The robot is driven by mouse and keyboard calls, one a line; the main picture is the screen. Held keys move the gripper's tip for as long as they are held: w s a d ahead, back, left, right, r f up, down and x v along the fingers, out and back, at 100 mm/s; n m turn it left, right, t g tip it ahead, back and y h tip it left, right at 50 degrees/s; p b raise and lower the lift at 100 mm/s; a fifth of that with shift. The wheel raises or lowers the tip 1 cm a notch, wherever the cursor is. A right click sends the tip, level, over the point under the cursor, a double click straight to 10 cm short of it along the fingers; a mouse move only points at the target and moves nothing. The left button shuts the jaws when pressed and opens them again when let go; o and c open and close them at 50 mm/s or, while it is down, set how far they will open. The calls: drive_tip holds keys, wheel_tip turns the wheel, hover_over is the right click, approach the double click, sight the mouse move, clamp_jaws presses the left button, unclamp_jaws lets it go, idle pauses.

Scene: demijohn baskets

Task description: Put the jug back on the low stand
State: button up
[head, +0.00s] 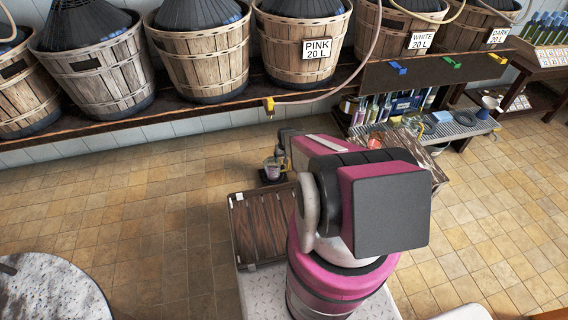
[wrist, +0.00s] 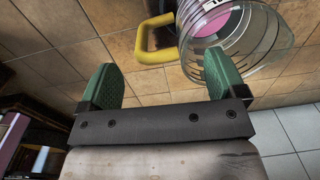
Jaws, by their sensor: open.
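The jug (head: 273,170) is small in the head view, just left of my arm's end, at or just above a low dark stand (head: 267,180). I cannot tell from this view whether it rests on it. In the wrist view the clear jug (wrist: 274,48) has a pink area inside and a yellow handle (wrist: 143,52). My gripper (wrist: 160,78) is open, with two green fingers spread wide. The handle lies ahead of the gap between the fingers, apart from them. In the head view my arm hides most of the gripper.
Wicker baskets with demijohns (head: 201,50) line a raised shelf (head: 215,100) at the back. A hose with a brass tap (head: 269,104) hangs from the PINK one. A bench with bottles (head: 400,105) stands right. A dark slatted board (head: 262,222) is close by.

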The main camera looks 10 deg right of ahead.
wheel_tip(320, 180, up, 8)
drive_tip(key=shift+f, duration=0.2)
drive_tip(key=shift+s+d, duration=0.1)
